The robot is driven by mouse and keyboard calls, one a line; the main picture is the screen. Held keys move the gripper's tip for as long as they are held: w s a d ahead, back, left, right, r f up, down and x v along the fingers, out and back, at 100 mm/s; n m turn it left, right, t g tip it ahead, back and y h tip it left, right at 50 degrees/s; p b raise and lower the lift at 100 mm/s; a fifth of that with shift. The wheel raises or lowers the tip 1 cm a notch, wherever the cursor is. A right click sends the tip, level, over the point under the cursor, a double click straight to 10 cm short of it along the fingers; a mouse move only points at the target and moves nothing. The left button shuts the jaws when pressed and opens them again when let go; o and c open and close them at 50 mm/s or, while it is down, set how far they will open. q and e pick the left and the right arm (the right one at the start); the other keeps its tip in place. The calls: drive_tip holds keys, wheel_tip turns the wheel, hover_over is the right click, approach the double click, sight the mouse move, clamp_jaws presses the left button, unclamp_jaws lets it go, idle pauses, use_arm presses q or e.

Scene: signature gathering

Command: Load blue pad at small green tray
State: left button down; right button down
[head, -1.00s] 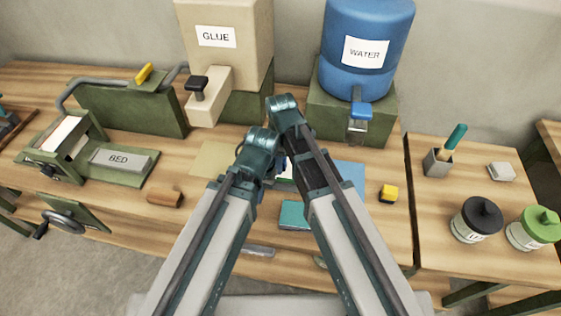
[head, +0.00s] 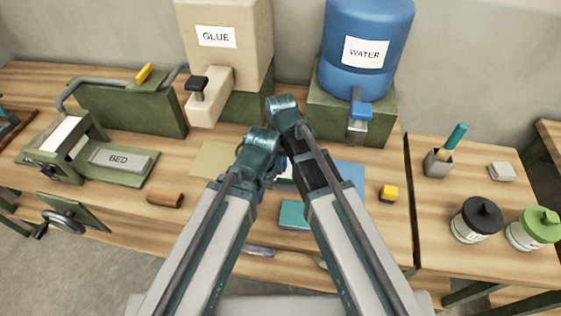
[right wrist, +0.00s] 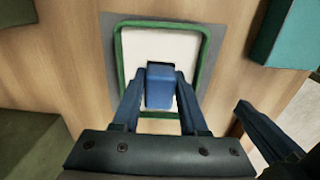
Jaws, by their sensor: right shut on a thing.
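The small green tray (right wrist: 122,75) has a green rim and a white floor and fills the middle of the right wrist view. In the head view only a sliver of it (head: 287,174) shows between my arms. My right gripper (right wrist: 160,78) is shut on the blue pad (right wrist: 159,92), a small blue block, over the tray's floor. I cannot tell whether the pad touches the floor. My left gripper (head: 259,183) is close beside the right one and mostly hidden by its arm, so its jaws cannot be read.
A teal block (head: 294,215) lies in front of the tray. Glue (head: 225,45) and water (head: 367,40) dispensers stand behind.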

drive_tip(key=shift+r+p, duration=3.4)
drive_tip(key=shift+r, duration=0.1)
